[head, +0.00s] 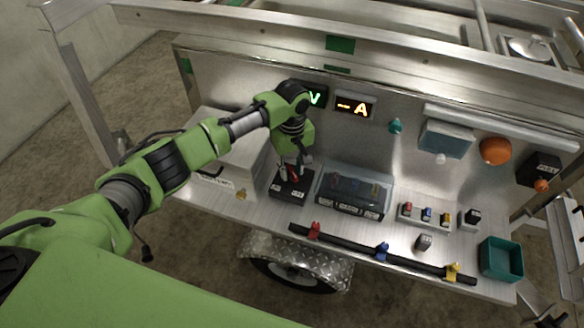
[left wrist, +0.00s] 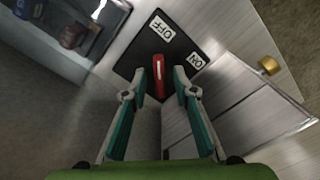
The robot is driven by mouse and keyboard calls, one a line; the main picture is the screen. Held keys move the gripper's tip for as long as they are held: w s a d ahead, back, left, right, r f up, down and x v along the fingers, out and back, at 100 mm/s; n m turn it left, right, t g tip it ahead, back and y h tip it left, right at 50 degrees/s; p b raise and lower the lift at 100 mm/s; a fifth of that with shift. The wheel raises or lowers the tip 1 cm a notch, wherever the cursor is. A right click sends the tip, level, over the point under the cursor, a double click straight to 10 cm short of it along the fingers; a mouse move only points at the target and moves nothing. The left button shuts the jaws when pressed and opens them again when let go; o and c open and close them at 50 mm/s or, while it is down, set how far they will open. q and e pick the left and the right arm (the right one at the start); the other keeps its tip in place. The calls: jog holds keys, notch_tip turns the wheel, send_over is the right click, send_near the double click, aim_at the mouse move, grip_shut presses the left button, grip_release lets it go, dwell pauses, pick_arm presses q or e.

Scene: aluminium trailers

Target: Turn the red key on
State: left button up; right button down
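The red key (head: 294,174) stands on a black switch plate (head: 287,193) on the trailer's metal shelf. In the left wrist view the key (left wrist: 158,76) sits between the white OFF label (left wrist: 160,28) and ON label (left wrist: 197,62). My left gripper (head: 291,168) is over the plate, pointing down. In the left wrist view its two teal fingers (left wrist: 159,84) stand on either side of the key, with a small gap showing on each side. It is open around the key. The key's lower part is hard to make out. My right gripper is not in view.
A clear-covered box (head: 352,192) stands right of the plate, close by. A grey box (head: 228,160) is to its left, with a brass knob (left wrist: 268,65) near it. A black rail (head: 350,247) with coloured clips lies in front. A teal bin (head: 500,258) is far right.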

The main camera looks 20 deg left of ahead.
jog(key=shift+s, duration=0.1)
pick_arm(q)
grip_shut()
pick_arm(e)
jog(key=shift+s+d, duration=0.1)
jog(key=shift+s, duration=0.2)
pick_arm(q)
jog(key=shift+r, duration=0.1)
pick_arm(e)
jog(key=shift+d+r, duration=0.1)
